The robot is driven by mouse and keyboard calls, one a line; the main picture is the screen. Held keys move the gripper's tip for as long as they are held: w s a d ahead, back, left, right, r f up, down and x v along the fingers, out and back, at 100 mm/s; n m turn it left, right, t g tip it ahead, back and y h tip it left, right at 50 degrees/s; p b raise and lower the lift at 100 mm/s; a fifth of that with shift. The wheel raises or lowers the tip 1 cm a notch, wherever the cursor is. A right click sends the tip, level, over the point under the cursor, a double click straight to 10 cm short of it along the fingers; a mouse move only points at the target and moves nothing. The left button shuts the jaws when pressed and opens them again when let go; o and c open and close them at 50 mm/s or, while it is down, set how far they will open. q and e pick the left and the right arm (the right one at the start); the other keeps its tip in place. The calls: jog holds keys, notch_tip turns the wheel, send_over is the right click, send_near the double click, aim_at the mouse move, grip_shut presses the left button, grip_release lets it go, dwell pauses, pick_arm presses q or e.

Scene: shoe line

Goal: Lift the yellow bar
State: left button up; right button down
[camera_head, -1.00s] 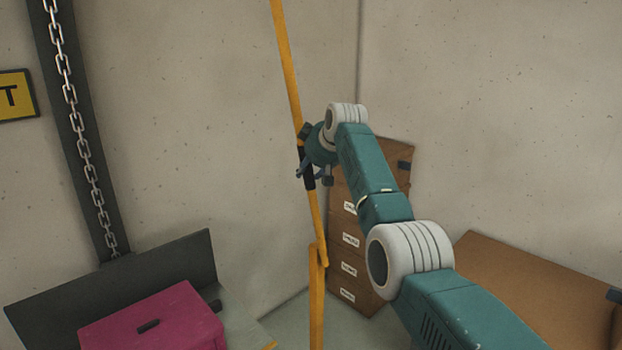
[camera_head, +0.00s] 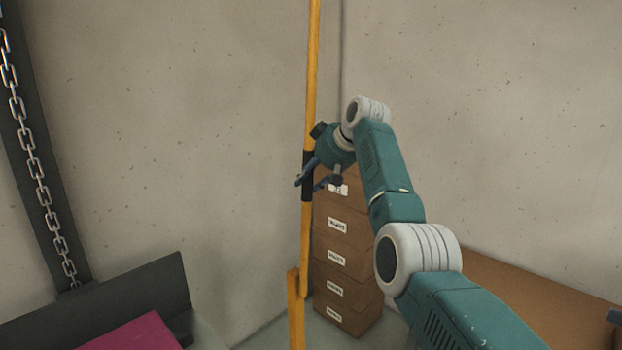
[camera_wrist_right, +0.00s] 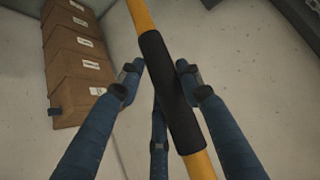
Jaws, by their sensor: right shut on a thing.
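The yellow bar (camera_head: 311,75) stands nearly vertical in the head view, running up out of the top of the picture. Its lower end meets a yellow post (camera_head: 296,312). A black grip sleeve (camera_head: 307,180) wraps the bar. My right gripper (camera_head: 312,178) is at this sleeve, shut on the bar. In the right wrist view the black sleeve (camera_wrist_right: 170,88) lies between the blue fingers, with the yellow bar (camera_wrist_right: 197,164) showing beyond both its ends. The exact finger contact is hard to see. My left gripper is in neither view.
A stack of brown boxes (camera_head: 343,258) stands close behind my right arm, in the wall corner. A brown surface (camera_head: 530,296) is at lower right. A magenta box (camera_head: 140,334) and a dark panel (camera_head: 130,300) are at lower left, below a hanging chain (camera_head: 35,160).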

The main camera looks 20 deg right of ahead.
jog(key=c, duration=1.1)
grip_release()
jog(key=shift+a+f, duration=0.2)
jog(key=shift+f, duration=0.1)
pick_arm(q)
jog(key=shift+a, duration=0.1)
pick_arm(e)
jog(key=shift+r, duration=0.1)
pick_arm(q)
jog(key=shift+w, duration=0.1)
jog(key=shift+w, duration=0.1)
pick_arm(e)
jog(key=shift+d+r, duration=0.1)
jog(key=shift+r, duration=0.05)
jog(key=v, duration=1.1)
jog(key=shift+s+d+r, duration=0.15)
jog(key=shift+s+r, duration=0.05)
jog(key=shift+r, duration=0.05)
